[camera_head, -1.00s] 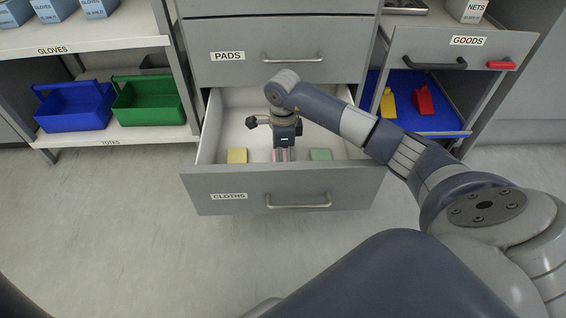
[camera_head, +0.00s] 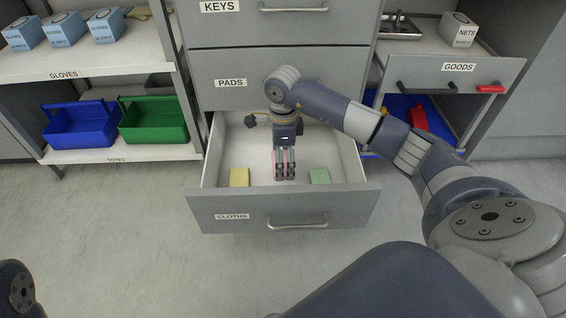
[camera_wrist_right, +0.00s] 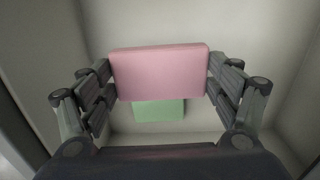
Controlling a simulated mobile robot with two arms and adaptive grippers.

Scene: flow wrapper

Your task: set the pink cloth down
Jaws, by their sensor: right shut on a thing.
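My right gripper (camera_head: 285,172) points down inside the open CLOTHS drawer (camera_head: 258,209), between a yellow cloth on its left and a green cloth on its right. Its fingers are shut on the pink cloth (camera_wrist_right: 160,72), a flat pink block gripped at both ends in the wrist view. In the head view the fingers hide most of the pink cloth. I cannot tell whether it touches the drawer floor. My left gripper is out of view.
The yellow cloth (camera_head: 239,177) and green cloth (camera_head: 319,176) lie in the drawer; the green one also shows beyond the pink cloth in the wrist view (camera_wrist_right: 158,110). The closed PADS drawer (camera_head: 310,85) is above. Blue (camera_head: 78,128) and green (camera_head: 153,122) totes stand left.

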